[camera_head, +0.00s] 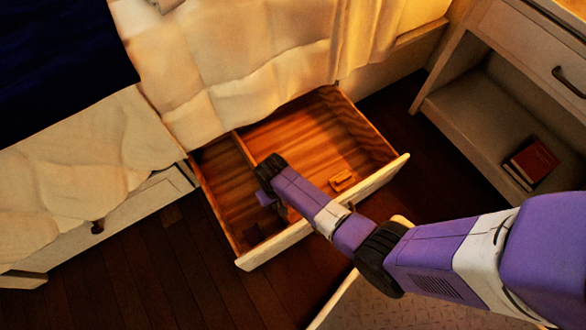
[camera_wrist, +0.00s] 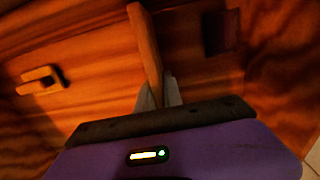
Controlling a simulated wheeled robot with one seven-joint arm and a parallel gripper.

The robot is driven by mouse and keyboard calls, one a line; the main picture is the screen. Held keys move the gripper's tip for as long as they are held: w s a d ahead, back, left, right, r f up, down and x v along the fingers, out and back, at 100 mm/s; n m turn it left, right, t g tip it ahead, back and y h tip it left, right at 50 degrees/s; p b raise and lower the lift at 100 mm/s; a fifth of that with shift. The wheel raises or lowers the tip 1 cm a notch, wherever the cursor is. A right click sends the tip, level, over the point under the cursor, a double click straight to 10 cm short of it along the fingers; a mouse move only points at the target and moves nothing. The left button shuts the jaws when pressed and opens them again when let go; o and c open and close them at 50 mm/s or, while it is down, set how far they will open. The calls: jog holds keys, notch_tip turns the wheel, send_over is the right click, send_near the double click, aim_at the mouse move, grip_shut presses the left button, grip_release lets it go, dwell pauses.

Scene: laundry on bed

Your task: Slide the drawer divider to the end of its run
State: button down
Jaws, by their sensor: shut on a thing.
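The drawer (camera_head: 372,184) under the bed is pulled open.
A small wooden block (camera_head: 342,180) lies in the right compartment; it also shows in the wrist view (camera_wrist: 40,80). A dark square patch (camera_wrist: 221,32) lies across the divider, unclear. A bedspread (camera_head: 235,60) hangs over the drawer's back. A nightstand (camera_head: 480,110) with a red book (camera_head: 530,163) stands at right.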

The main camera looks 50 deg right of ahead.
jog(key=shift+w+a, duration=0.2)
jog(key=shift+a, duration=0.4)
jog(key=shift+w+a, duration=0.15)
jog(key=shift+a, duration=0.4)
jog(key=c, duration=1.5)
grip_release()
notch_tip(320, 180, up, 8)
jog(key=p, duration=0.4)
jog(key=shift+f+p, duration=0.15)
jog(key=shift+p, duration=0.15)
